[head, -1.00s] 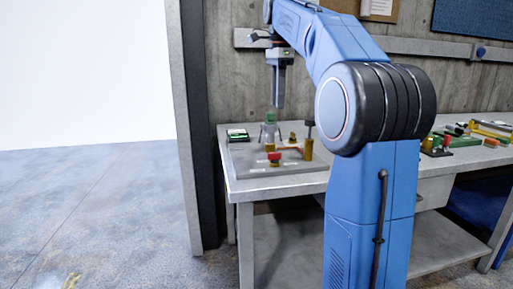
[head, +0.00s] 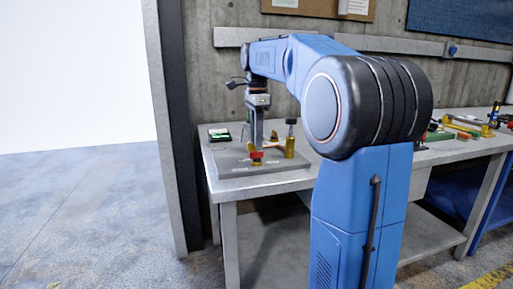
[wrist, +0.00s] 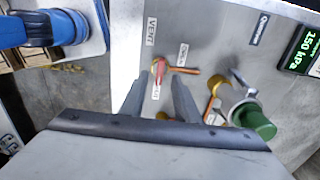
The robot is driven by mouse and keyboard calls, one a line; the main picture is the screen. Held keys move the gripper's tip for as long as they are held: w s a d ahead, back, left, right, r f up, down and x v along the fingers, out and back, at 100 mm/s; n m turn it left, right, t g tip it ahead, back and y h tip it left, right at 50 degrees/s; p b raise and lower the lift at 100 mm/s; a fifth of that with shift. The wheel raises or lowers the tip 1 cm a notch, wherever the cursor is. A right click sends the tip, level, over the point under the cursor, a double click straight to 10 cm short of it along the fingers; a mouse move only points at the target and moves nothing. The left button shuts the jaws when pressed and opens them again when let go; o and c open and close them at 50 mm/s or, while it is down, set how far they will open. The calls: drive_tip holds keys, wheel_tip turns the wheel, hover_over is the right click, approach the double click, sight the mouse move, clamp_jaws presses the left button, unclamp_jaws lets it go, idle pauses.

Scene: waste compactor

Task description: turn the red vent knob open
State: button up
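The red vent knob (head: 256,154) sits on a brass fitting on the grey panel (head: 235,168) on the bench. In the wrist view the red knob (wrist: 160,70) is near the "VENT" label, with a copper pipe running off to the right. My gripper (head: 256,147) points down just above or at the knob, and its fingers hide part of the fitting in the head view. In the wrist view the two fingers of my gripper (wrist: 157,86) are spread apart, with the knob just past and between their tips. Contact cannot be told.
A green-capped valve (wrist: 256,120) stands close to the right of my fingers in the wrist view. A display (wrist: 303,50) reads 150 kPa. A brass post with a dark top (head: 291,140) stands right of my gripper. Several tools lie at the bench's right.

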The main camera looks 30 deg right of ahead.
sight(257, 156)
drive_tip(key=shift+f, duration=1.8)
drive_tip(key=shift+c, duration=0.2)
clamp_jaws()
